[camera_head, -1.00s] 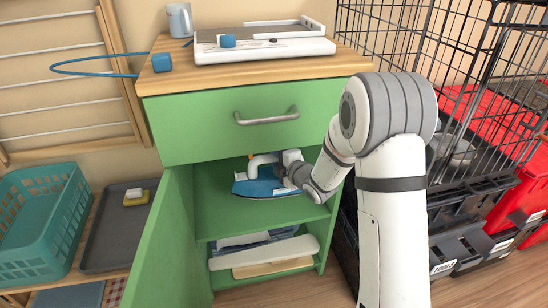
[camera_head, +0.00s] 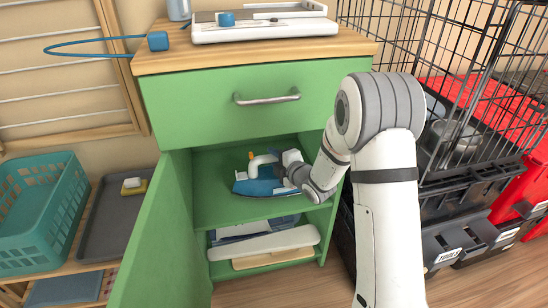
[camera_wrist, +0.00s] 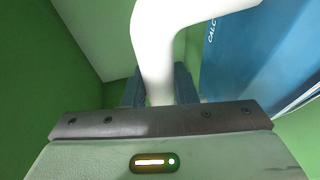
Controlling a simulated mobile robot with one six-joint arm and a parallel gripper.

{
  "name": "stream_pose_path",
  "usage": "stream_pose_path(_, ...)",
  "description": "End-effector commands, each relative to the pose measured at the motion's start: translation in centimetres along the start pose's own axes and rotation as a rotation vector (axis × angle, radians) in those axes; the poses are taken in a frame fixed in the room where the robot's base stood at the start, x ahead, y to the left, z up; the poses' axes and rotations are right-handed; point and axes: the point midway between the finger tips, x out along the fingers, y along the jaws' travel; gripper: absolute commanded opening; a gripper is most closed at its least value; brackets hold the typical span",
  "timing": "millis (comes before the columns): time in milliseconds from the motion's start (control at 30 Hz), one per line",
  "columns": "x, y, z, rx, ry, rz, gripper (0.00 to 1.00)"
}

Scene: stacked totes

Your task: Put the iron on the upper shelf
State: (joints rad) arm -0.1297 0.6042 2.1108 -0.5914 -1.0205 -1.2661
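The iron (camera_head: 262,187) has a blue body, a white handle and a small orange part on top. It is inside the green cabinet at the level of the upper shelf (camera_head: 240,212), below the drawer. Its base looks level and close to the shelf; I cannot tell if it touches. My gripper (camera_head: 284,172) is at the iron's right end. In the wrist view, the white handle (camera_wrist: 155,50) runs between the dark fingers (camera_wrist: 160,88), which sit close against both sides. The blue body (camera_wrist: 255,55) fills the right side.
The green door (camera_head: 160,240) stands open at the left. Boards and folded items (camera_head: 265,243) lie on the lower shelf. The drawer (camera_head: 240,110) above is shut. A wire cage (camera_head: 480,80) and dark crates (camera_head: 455,255) stand close on the right.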

Motion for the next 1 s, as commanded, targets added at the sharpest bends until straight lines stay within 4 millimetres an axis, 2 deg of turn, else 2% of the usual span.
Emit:
stream_pose_path(33,0.0,0.0,0.0,0.0,0.0,0.0,0.3)
stream_pose_path(233,0.0,0.0,0.0,0.0,0.0,0.0,0.46)
stream_pose_path(533,-0.1,0.4,-0.1,0.0,0.001,0.001,0.46)
stream_pose_path(667,-1.8,0.5,0.0,0.002,-0.001,-0.001,0.46)
stream_pose_path(1000,-9.0,0.6,0.0,0.002,-0.002,-0.001,0.46)
